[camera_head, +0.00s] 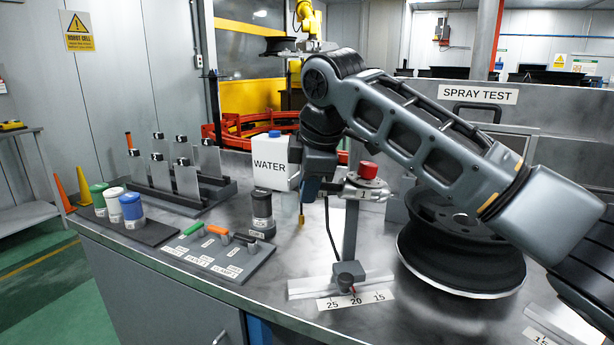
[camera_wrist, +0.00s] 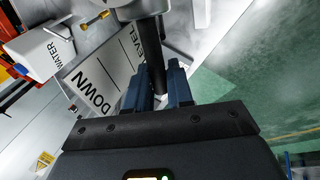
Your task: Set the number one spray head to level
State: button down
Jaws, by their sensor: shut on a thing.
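The spray head stands on a grey post (camera_head: 350,232), with a red knob (camera_head: 368,170) at the top. My gripper (camera_head: 309,190) is at the left side of this head. In the wrist view my gripper (camera_wrist: 158,88) is shut on a dark handle (camera_wrist: 154,62). Behind the handle is a white plate (camera_wrist: 98,78) with the words DOWN and LEVEL. The handle passes close beside the word LEVEL; I cannot tell whether it lines up with that mark. A brass nozzle (camera_wrist: 97,19) shows above the plate. My arm and gripper hide part of the head.
A white WATER container (camera_head: 270,165) stands behind and left of my gripper. The post's base has a scale marked 25, 20, 15 (camera_head: 356,300). A dark wheel (camera_head: 462,262) lies to the right. Bottles (camera_head: 132,212) and a row of coloured handles (camera_head: 218,248) are on the left.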

jog(key=shift+a+p, duration=0.1)
jog(key=shift+p, duration=0.2)
jog(key=shift+f+t+h+p, duration=0.3)
jog(key=shift+f+h+p, duration=0.3)
jog(key=shift+f+h, duration=0.4)
jog(key=c, duration=1.1)
grip_release()
jog(key=v, duration=0.7)
jog(key=shift+s+r, duration=0.25)
jog(key=shift+r, duration=0.1)
